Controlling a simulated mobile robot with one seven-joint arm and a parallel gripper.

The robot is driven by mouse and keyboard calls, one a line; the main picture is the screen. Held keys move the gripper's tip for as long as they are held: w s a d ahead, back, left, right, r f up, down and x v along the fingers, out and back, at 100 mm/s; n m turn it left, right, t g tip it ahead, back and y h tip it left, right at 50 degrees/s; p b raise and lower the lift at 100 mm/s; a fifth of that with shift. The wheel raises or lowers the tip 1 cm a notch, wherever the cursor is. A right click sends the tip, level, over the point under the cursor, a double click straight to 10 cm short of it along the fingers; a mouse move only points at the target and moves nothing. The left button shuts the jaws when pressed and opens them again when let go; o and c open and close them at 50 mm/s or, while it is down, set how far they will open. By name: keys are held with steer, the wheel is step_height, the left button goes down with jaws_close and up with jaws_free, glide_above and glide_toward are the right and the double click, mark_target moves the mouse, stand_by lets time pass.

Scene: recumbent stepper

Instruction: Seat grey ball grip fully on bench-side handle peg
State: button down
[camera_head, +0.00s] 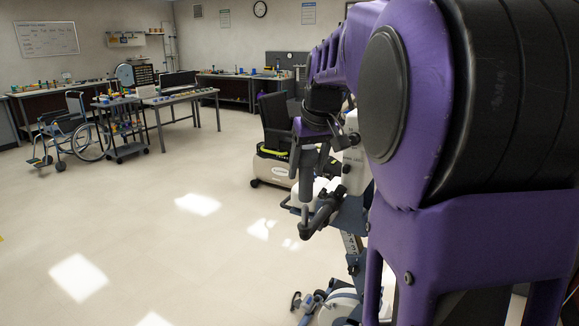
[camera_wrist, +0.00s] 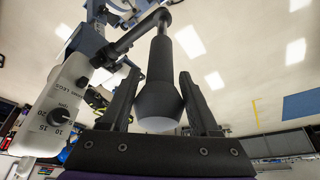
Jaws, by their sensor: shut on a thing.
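The grey ball grip (camera_wrist: 158,92) is a dark grey piece with a wide rounded end and a narrower stem. In the wrist view my gripper (camera_wrist: 178,92) has one finger on each side of it and is shut on it. In the head view my gripper (camera_head: 309,158) points down, with the grip (camera_head: 307,188) below it. The stem end meets the end of a dark handle bar (camera_wrist: 130,38), which also shows in the head view (camera_head: 322,216). The peg itself is hidden at this joint, so I cannot tell how far the grip sits on it.
A white console with a dial (camera_wrist: 62,108) stands close to my gripper in the wrist view. The stepper's blue-grey frame (camera_head: 350,212) is below and right of the handle. A wheelchair (camera_head: 75,130) and workbenches (camera_head: 180,98) stand farther off. Open floor (camera_head: 150,220) lies to the left.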

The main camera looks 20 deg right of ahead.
mark_target(309, 186)
steer(key=shift+f+b, duration=2.2)
steer(key=shift+f, duration=1.15)
stand_by(2.2)
stand_by(0.7)
steer(key=shift+c, duration=0.2)
jaws_free()
steer(key=shift+p+v, duration=1.8)
steer(key=shift+v, duration=1.25)
